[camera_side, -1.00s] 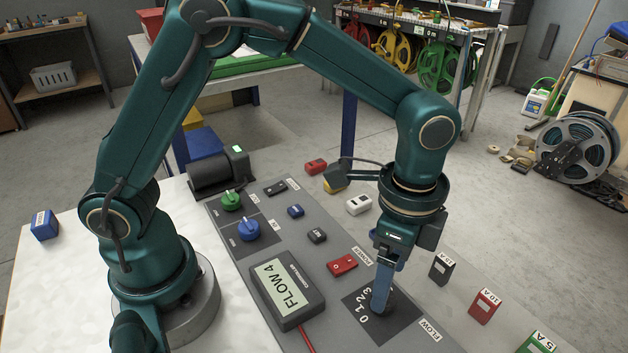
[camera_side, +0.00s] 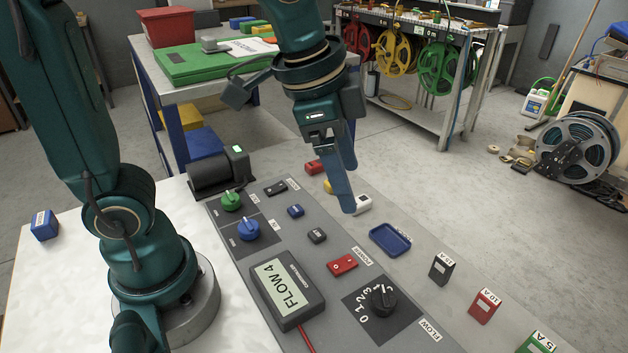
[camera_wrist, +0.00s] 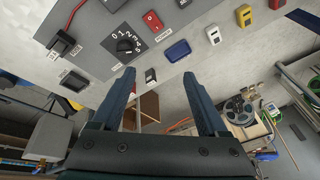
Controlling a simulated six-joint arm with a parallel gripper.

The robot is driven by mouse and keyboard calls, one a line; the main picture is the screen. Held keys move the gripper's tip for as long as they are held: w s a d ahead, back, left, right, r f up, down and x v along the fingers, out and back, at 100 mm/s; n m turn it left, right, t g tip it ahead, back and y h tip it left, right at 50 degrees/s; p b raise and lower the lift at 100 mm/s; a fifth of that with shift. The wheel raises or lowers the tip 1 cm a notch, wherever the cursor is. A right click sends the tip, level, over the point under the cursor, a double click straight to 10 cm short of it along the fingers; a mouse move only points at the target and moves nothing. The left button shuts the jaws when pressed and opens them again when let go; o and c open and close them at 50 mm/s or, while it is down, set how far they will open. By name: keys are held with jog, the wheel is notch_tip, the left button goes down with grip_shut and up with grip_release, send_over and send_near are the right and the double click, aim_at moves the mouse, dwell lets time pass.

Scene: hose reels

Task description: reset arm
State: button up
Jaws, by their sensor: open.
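My gripper (camera_side: 345,205) is raised above the far side of the control panel in the side view, pointing down and slightly right. In the wrist view my gripper (camera_wrist: 160,85) shows two blue-grey fingers spread apart with nothing between them. The black flow knob (camera_side: 382,299) stands on its dark numbered dial plate, clear of my gripper; it also shows in the wrist view (camera_wrist: 125,45). The controller display (camera_side: 285,287) reads FLOW 4. The red power switch (camera_side: 342,265) sits beside the dial.
A blue tray (camera_side: 390,239) lies at the panel's far edge. A white block (camera_side: 364,204) is close behind my fingertips in the picture. Fuse-like blocks marked in amps, such as the red one (camera_side: 484,306), stand to the right. The air around my gripper is clear.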

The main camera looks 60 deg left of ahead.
jog(key=s+a+f+n+t, duration=0.1)
jog(key=s+a+f+n, duration=0.1)
jog(key=s+a+n, duration=0.3)
jog(key=s+n, duration=0.3)
jog(key=shift+s+t+y, duration=0.3)
jog(key=shift+t+y, duration=0.1)
jog(key=shift+f, duration=0.1)
